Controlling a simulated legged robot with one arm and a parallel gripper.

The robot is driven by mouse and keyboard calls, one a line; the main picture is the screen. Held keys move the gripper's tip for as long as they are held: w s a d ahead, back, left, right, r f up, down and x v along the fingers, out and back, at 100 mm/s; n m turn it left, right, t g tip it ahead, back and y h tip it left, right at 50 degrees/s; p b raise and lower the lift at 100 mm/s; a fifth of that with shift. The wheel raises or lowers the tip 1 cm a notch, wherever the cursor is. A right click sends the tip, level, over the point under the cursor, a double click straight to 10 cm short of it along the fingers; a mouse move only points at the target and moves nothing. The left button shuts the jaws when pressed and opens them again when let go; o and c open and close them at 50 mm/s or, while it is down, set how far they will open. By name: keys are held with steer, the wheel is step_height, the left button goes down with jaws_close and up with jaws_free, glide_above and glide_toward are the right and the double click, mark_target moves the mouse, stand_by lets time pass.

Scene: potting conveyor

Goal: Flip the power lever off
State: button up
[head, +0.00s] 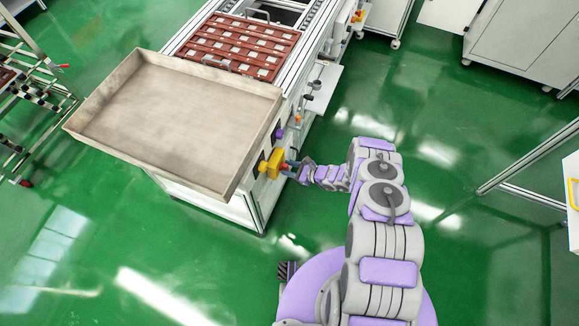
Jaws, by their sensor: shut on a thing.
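The yellow power lever (271,163) is on the side of the conveyor (243,205), just right of the grey tray's lower right corner. My gripper (287,170) reaches in from the right and is shut on the lever. The fingertips are small and partly hidden, so the exact grip and the lever's on or off position cannot be told.
A large empty grey tray (243,165) overhangs the conveyor's near end, close to my gripper. A red-brown pallet (235,45) lies behind it. Small fittings, one orange (297,119), line the conveyor's right side. Open green floor (455,150) is at right.

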steer(key=shift+s+f+n+t, duration=0.1)
steer(key=shift+n+t, duration=0.25)
steer(key=shift+n, duration=0.2)
steer(key=shift+s+f+n+t, duration=0.1)
steer(key=shift+n+t, duration=0.25)
steer(key=shift+n, duration=0.2)
jaws_close()
steer(key=shift+a+r+n+t+b, duration=0.1)
steer(key=shift+n+t+b, duration=0.3)
steer(key=shift+n, duration=0.3)
steer(key=shift+r, duration=0.1)
steer(key=shift+a, duration=0.1)
